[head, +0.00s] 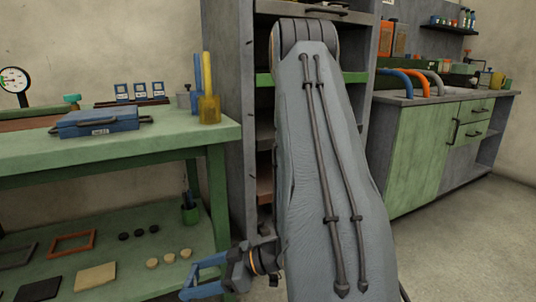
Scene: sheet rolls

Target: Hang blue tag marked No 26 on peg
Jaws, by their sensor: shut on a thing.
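My gripper (190,280) is low in the head view, in front of the right end of the bench's lower shelf. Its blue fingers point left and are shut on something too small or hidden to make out. I cannot make out a peg for certain.
The green bench (170,143) holds a blue case (98,122) and a yellow-and-blue upright item (208,105). Its lower shelf (130,262) carries frames, flat sheets and small discs. My arm hides much of the grey rack (228,60). Green cabinets (420,150) stand right; floor shows there.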

